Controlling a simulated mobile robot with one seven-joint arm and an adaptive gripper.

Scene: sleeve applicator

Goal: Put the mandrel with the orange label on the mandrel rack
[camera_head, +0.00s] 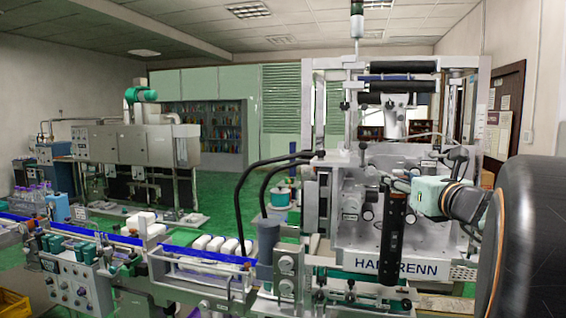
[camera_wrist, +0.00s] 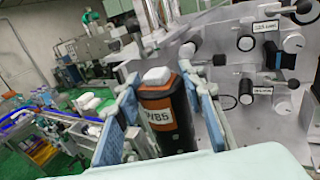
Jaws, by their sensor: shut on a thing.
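The mandrel (camera_wrist: 178,138) is a black cylinder with an orange label (camera_wrist: 148,117) facing my camera and a pale block at its top end. In the wrist view it stands between the blue-grey fingers of my gripper (camera_wrist: 162,92), which are shut on it. In the head view my gripper (camera_head: 412,190) reaches in from the right, and the mandrel (camera_head: 393,245) shows as a long black upright shape in front of the machine's pale panel. I cannot tell which part is the mandrel rack; black pegs (camera_wrist: 245,42) with small size labels stick out of a grey panel close to the right.
The sleeve applicator (camera_head: 430,235) fills the right half of the head view, with knobs, rollers and black hoses (camera_head: 245,200). A conveyor (camera_head: 200,255) with white packs runs to the left. The green floor (camera_head: 230,200) behind it is mostly clear.

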